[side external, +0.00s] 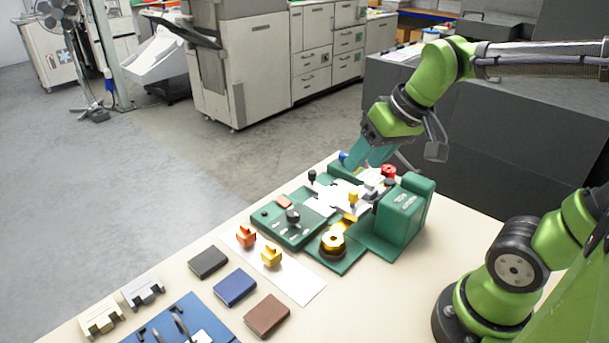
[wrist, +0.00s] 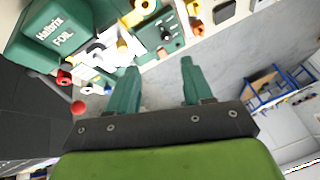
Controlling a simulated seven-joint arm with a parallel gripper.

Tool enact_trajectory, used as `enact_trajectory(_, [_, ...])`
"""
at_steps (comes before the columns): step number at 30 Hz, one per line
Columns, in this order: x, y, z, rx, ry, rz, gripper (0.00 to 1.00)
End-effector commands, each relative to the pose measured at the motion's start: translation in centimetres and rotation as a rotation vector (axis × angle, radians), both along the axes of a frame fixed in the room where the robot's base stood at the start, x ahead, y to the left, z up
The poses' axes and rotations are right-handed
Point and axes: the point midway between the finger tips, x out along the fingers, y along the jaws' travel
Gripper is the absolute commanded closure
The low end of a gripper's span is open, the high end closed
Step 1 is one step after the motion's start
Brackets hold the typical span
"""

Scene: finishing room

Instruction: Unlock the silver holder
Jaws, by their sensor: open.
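A green foil press (side external: 402,212) stands on the cream table and also shows in the wrist view (wrist: 52,30). Bright silver-white parts (side external: 322,207) lie in its middle, partly covered by knobs; I cannot tell whether a holder among them is locked. A separate silver-grey slotted block (side external: 143,290) lies at the table's left, beside a cream one (side external: 101,318). My gripper (side external: 366,158) is open and empty above the press's far side, close to a blue knob (side external: 343,156). In the wrist view my gripper's fingers (wrist: 157,68) stand apart with nothing between them.
A red part (side external: 388,171), a yellow knob (side external: 353,195) and a black knob (side external: 312,176) stick up from the press. Black, blue and brown booklets (side external: 267,315) lie in front.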

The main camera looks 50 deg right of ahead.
Motion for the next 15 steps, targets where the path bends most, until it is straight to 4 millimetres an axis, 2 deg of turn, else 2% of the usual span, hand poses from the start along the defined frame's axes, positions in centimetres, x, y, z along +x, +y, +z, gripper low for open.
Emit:
enact_trajectory(1, [1.5, -1.0, 0.1, -0.052, 0.057, 0.066, 0.49])
enact_trajectory(3, [3.2, -2.4, 0.4, -0.133, 0.137, 0.206, 0.49])
enact_trajectory(7, [5.7, -4.8, 1.0, -0.247, 0.266, 0.496, 0.49])
enact_trajectory(11, [6.9, -6.3, 2.0, -0.311, 0.342, 0.755, 0.49])
enact_trajectory(15, [6.7, -6.6, 3.4, -0.347, 0.359, 0.949, 0.49])
